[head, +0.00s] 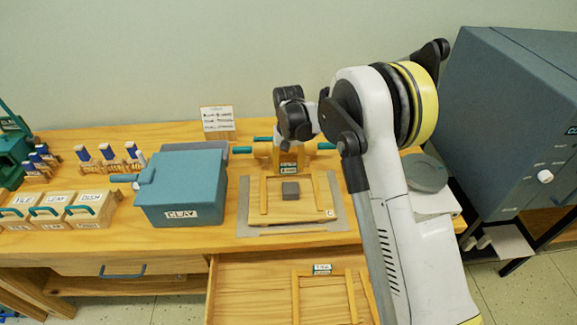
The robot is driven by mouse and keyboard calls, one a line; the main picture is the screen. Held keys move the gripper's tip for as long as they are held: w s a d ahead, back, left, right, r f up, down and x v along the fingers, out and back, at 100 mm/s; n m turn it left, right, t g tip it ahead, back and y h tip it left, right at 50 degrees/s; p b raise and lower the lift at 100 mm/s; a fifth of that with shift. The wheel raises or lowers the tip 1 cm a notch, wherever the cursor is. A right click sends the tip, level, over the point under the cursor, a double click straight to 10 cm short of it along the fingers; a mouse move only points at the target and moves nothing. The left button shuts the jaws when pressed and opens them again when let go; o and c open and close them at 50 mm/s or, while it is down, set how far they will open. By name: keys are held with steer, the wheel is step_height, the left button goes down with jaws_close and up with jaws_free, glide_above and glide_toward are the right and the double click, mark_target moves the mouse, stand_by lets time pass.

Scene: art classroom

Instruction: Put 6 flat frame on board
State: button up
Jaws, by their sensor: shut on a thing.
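A wooden frame with two long rails (264,195) and a labelled tab at its back lies over the board (246,222), around a small grey clay block (290,191). The label's small print is hard to read; I take it for the 6 flat frame. The board is a pale wooden panel on a grey sheet. My gripper (289,147) points down at the back tab and is shut on it; its fingertips are partly hidden. I cannot tell whether the rails touch the board or hang just above it.
A rolling pin with teal handles (325,146) lies behind the board. A blue clay box (181,188) stands to the left. An open drawer (245,289) in front holds another labelled frame (297,300). A grey cabinet (510,120) is at the right.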

steer(key=o, duration=1.2)
steer(key=shift+o, duration=0.2)
steer(key=shift+r, duration=0.1)
steer(key=shift+r+p, duration=2.2)
steer(key=shift+r, duration=1.7)
